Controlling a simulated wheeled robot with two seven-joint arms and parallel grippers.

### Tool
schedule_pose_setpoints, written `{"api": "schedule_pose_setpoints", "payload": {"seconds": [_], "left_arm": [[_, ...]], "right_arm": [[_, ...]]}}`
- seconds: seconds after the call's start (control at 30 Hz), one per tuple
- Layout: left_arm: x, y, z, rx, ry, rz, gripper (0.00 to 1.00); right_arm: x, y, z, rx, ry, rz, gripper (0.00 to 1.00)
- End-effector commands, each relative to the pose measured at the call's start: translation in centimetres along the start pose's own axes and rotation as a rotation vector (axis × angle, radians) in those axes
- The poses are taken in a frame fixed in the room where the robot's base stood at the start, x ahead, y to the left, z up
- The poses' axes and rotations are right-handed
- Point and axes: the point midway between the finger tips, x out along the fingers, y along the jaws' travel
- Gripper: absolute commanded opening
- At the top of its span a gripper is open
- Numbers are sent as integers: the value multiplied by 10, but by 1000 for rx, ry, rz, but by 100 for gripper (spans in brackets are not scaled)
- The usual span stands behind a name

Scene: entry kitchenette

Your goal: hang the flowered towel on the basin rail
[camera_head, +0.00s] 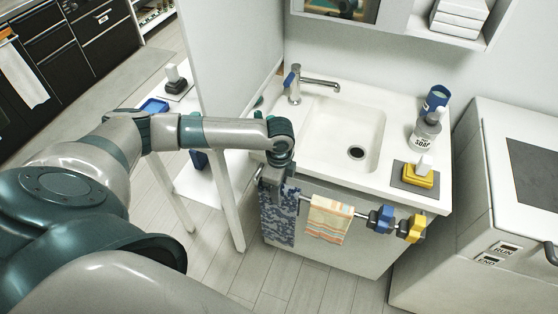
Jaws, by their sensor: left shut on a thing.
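The flowered towel (279,222), dark blue with a pale pattern, hangs down at the left end of the basin front. My left gripper (277,184) is shut on its top edge, right at the left end of the basin rail (365,218). The gripper hides the top of the towel and that end of the rail, so I cannot tell whether the cloth lies over the bar. An orange and cream striped towel (328,220) hangs on the rail, just right of the flowered one. My right gripper is not in view.
Blue (381,218) and yellow (411,228) fittings sit at the rail's right part.

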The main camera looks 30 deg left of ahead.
Motion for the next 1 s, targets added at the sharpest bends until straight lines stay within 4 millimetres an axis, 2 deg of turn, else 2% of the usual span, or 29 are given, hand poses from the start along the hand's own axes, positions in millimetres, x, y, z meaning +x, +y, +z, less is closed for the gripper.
{"api": "schedule_pose_setpoints", "payload": {"seconds": [0.2,0.23,0.3,0.33,0.77,1.0], "left_arm": [[7,0,0,0,1,0,7],[7,0,0,1,1,-1,37],[6,0,0,1,1,0,53],[6,0,0,1,1,0,56],[3,0,0,0,0,0,56],[-21,0,0,2,1,-2,56]], "right_arm": [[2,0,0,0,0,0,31],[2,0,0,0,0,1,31],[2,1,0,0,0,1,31],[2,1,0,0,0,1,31],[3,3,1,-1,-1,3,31],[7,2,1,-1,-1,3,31]]}}
